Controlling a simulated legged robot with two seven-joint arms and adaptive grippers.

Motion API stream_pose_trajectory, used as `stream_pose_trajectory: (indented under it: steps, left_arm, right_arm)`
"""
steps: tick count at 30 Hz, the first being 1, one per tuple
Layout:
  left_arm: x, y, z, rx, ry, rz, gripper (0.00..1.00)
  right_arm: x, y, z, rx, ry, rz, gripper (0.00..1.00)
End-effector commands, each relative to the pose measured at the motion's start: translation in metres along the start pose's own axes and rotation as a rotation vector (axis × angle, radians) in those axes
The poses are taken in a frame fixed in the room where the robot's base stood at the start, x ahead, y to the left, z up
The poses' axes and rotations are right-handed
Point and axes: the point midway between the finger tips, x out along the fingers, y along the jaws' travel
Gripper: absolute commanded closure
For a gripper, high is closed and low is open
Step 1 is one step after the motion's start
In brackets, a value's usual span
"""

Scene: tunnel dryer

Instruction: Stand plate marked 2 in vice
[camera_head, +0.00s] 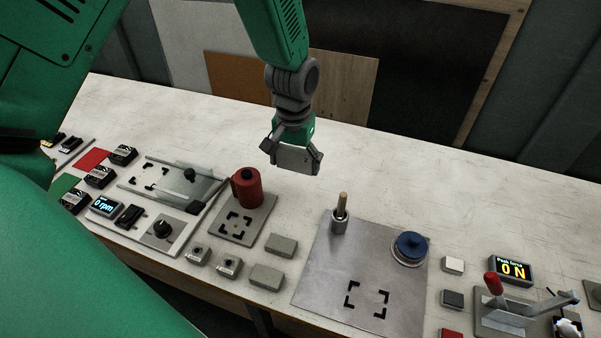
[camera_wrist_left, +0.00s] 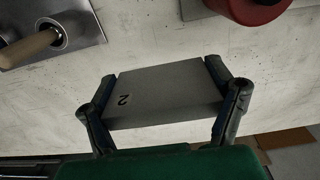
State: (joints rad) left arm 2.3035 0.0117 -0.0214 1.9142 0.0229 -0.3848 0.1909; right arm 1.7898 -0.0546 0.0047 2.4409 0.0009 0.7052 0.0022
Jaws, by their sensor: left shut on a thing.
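My left gripper (camera_head: 296,160) hangs above the back part of the bench, right of the red cylinder in the head view. In the left wrist view, the gripper (camera_wrist_left: 165,98) is shut on a flat grey plate marked 2 (camera_wrist_left: 165,85), with one finger at each side edge. The mark "2" appears on a pale label near the plate's left side. The plate is held clear of the bench top. I cannot make out a vice for certain in either view. My right gripper is not in view.
A red cylinder (camera_head: 247,187) stands on a grey base. A metal sheet (camera_head: 335,276) carries a wooden-handled tool (camera_head: 341,208) and a blue round knob (camera_head: 410,246). A red-handled clamp (camera_head: 506,307) and force display (camera_head: 512,269) are at right. The back of the bench is clear.

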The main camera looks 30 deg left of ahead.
Motion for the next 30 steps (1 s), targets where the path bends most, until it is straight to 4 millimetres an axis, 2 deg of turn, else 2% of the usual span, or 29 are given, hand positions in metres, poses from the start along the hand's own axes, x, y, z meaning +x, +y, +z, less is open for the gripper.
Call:
stream_pose_trajectory:
  steps: [3,6,13,19,29,30]
  left_arm:
    - [0.026,-0.001,0.001,-0.003,-0.006,-0.002,0.66]
    - [0.043,0.0,0.001,-0.003,-0.004,-0.003,0.66]
    - [0.061,-0.001,0.0,-0.002,-0.002,-0.001,0.66]
    - [0.089,-0.001,0.0,-0.001,-0.003,-0.001,0.66]
    - [0.092,-0.001,0.0,-0.001,-0.001,-0.001,0.66]
    - [0.092,-0.001,0.0,-0.001,-0.002,-0.001,0.13]
  right_arm:
    - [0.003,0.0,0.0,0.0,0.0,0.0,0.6]
    - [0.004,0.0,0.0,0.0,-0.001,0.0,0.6]
    - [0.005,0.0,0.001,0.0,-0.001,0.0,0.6]
    - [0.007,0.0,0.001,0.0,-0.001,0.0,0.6]
    - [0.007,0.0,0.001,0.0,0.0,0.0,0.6]
    - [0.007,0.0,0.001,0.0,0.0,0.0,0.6]
